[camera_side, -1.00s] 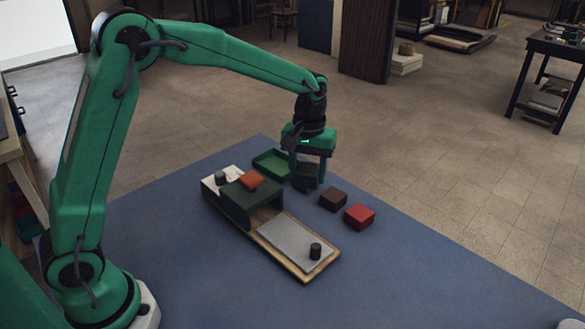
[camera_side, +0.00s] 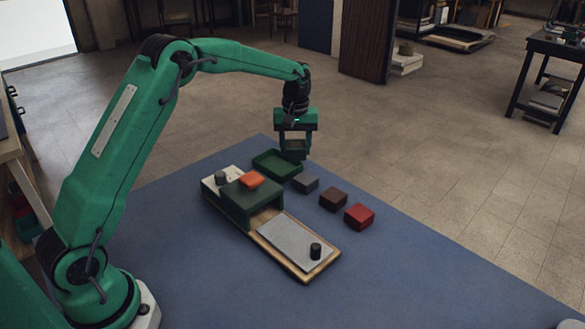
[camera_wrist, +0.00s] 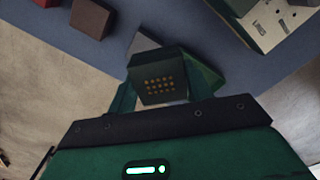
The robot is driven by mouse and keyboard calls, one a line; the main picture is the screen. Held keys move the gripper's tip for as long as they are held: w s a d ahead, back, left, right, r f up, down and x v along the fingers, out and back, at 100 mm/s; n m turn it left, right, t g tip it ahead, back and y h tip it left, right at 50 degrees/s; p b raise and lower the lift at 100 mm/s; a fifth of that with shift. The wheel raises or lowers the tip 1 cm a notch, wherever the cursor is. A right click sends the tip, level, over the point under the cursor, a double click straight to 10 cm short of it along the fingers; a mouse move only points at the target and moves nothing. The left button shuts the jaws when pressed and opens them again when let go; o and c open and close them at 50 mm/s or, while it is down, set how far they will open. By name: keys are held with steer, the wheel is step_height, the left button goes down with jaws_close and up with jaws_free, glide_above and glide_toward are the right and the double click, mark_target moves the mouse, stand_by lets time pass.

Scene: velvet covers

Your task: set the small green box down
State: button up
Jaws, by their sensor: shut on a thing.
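My gripper (camera_side: 294,150) is in the air at the far edge of the blue cover, just beyond the green tray. It is shut on the small green box (camera_side: 292,145), which looks dark and greyish green in the side view. In the wrist view the box (camera_wrist: 157,84) sits between the fingers, its dark face marked with rows of yellow dots. The box is clear of the surface. The green tray (camera_side: 265,172) is open and looks empty; its rim shows partly behind the gripper in the wrist view.
A grey box (camera_side: 306,183), a brown box (camera_side: 333,199) and a red box (camera_side: 360,216) lie in a row to the right. A wooden board (camera_side: 318,273) carries a dark green bridge (camera_side: 240,207) with an orange piece (camera_side: 251,179) on top.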

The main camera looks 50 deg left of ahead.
glide_above(277, 168)
step_height(277, 168, down, 7)
steer(key=shift+w+r, duration=0.15)
steer(key=shift+r, duration=0.05)
steer(key=shift+f, duration=0.1)
steer(key=shift+f, duration=1.95)
steer(key=shift+f, duration=0.1)
steer(key=o, duration=1)
steer(key=shift+c, duration=0.2)
